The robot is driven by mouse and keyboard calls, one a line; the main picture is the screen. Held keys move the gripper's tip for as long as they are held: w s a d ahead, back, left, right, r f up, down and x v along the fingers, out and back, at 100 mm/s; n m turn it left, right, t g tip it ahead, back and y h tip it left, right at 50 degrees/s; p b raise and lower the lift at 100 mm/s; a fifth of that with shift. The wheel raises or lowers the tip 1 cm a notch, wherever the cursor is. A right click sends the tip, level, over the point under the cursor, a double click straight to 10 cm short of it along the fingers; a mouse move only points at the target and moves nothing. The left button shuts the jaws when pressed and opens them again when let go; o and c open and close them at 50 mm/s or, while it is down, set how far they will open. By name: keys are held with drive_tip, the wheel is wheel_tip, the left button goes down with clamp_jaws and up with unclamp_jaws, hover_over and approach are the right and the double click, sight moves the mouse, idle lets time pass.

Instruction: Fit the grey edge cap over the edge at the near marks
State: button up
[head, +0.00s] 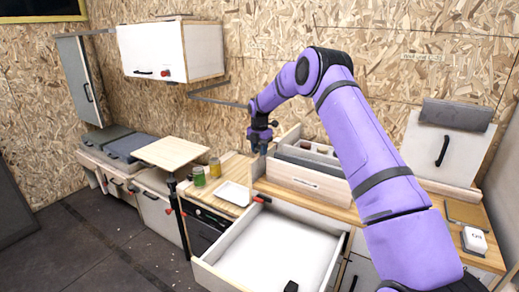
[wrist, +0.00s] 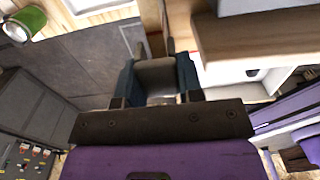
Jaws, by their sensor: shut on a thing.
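My gripper (head: 261,146) hangs fingers-down beside the left end of the wooden organiser box (head: 305,186) on the counter. In the wrist view my gripper (wrist: 158,80) is shut on the grey edge cap (wrist: 157,76), which sits between its two dark blue fingers. The cap is too small to make out in the head view. A wooden board edge (wrist: 265,42) lies right of the fingers in the wrist view, apart from the cap. I cannot make out the near marks in either view.
An open white drawer (head: 275,250) juts out below the counter. A white tray (head: 233,193), a green jar (head: 199,176) and a yellow jar (head: 215,167) stand left of the box. A raised wooden tabletop (head: 172,152) is further left. Dark floor (head: 110,240) is clear.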

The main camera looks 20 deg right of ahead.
drive_tip(key=shift+f, duration=1.2)
idle(0.8)
drive_tip(key=o, duration=1)
wheel_tip(320, 180, up, 11)
drive_tip(key=shift+f, duration=0.1)
idle(0.4)
